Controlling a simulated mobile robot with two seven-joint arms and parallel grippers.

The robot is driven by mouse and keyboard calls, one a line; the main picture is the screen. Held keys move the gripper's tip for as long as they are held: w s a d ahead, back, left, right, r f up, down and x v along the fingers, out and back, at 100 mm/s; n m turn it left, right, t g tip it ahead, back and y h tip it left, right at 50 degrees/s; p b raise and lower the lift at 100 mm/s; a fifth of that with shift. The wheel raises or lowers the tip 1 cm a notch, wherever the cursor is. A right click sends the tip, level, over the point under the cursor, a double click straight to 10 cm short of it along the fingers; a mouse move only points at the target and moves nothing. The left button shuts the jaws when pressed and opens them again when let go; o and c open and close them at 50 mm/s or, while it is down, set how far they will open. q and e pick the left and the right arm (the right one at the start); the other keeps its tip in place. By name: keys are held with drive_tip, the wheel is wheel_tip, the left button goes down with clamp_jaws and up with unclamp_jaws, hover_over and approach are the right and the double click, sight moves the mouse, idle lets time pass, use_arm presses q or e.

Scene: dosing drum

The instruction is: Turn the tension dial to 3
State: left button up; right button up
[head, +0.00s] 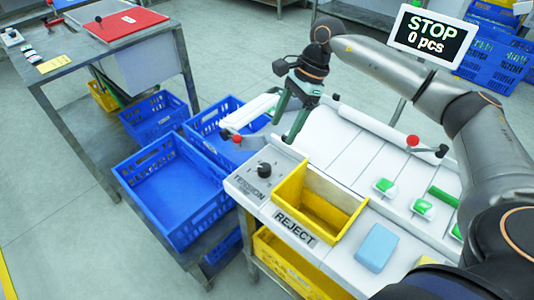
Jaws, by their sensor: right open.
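The tension dial (264,170) is a small black knob on the light panel at the near left corner of the machine, with "TENSION" lettering beside it. The number its pointer marks is too small to read. My right gripper (290,138) is open and empty, with green fingers pointing down. In the picture it is above and to the right of the dial, apart from it. My left gripper is not in view.
A yellow reject bin (318,205) sits right of the dial. A blue block (376,247) and several green-and-white pieces lie on the white deck. Red-knobbed levers (412,141) stand on the machine. Blue crates (172,190) stand to the left. A sign (433,36) reads "STOP 0 pcs".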

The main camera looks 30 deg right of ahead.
sight(265, 167)
drive_tip(key=p+x, duration=0.1)
drive_tip(key=x, duration=1.1)
drive_tip(key=shift+s+a, duration=0.1)
drive_tip(key=shift+a, duration=0.1)
clamp_jaws()
